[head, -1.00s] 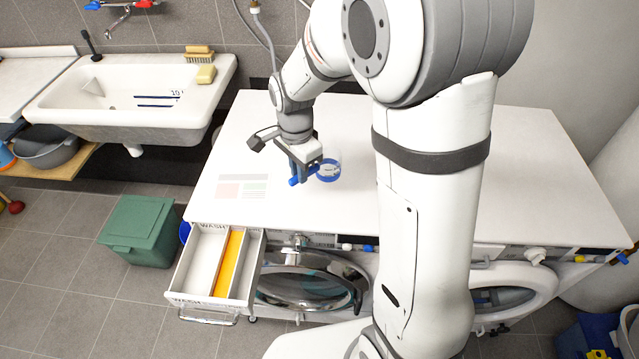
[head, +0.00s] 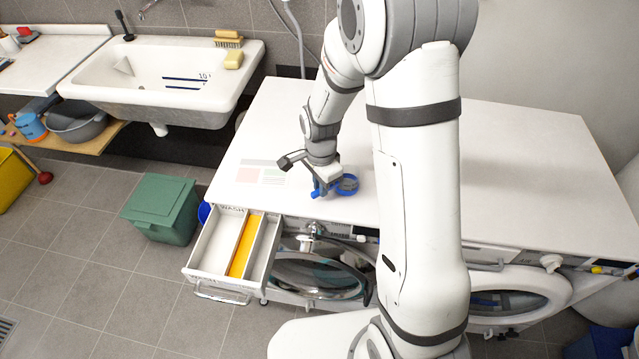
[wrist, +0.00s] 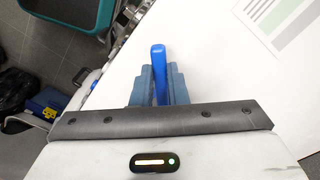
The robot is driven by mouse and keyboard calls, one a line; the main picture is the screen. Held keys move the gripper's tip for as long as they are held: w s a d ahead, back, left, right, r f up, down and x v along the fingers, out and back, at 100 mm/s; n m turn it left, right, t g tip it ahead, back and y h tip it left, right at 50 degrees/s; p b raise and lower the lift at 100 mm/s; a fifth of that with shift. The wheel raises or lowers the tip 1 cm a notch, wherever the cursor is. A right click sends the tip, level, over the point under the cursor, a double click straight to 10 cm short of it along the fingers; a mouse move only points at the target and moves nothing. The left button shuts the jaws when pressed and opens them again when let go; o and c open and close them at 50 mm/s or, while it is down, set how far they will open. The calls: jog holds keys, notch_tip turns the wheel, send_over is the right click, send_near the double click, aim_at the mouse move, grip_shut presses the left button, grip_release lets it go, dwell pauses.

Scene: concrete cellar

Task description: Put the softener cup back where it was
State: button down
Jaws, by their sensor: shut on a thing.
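My gripper (head: 319,188) is over the front part of the white worktop, shut on a blue part of the softener cup. The cup (head: 348,185) shows in the head view as a small round clear and blue thing just right of the fingers. In the wrist view, a bright blue bar (wrist: 158,62), apparently the cup's handle, stands between the two grey-blue fingers; the cup's body is not seen there. I cannot tell whether the cup touches the worktop. The open detergent drawer (head: 222,283) is at lower left, with white compartments and a yellow-orange one.
The white worktop (head: 500,170) is mostly clear; a printed sheet (head: 262,176) lies left of my gripper. Below are an open round washer door (head: 318,277) and a second machine (head: 510,300). A green bin (head: 160,205) and a sink (head: 165,80) are at left.

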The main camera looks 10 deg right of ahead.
jog(key=c, duration=1.4)
grip_release()
jog(key=shift+c, duration=0.2)
notch_tip(320, 180, up, 12)
jog(key=s+d+r+n+t, duration=0.1)
jog(key=s+d+r+n, duration=0.2)
jog(key=s+n, duration=0.3)
jog(key=s+d+r+n+t, duration=0.2)
jog(key=s+d+r+n, duration=0.2)
jog(key=s, duration=0.7)
jog(key=r+n, duration=0.1)
jog(key=n, duration=0.1)
jog(key=shift+s+r+n+b, duration=0.3)
jog(key=shift+s, duration=0.05)
jog(key=shift+d, duration=0.1)
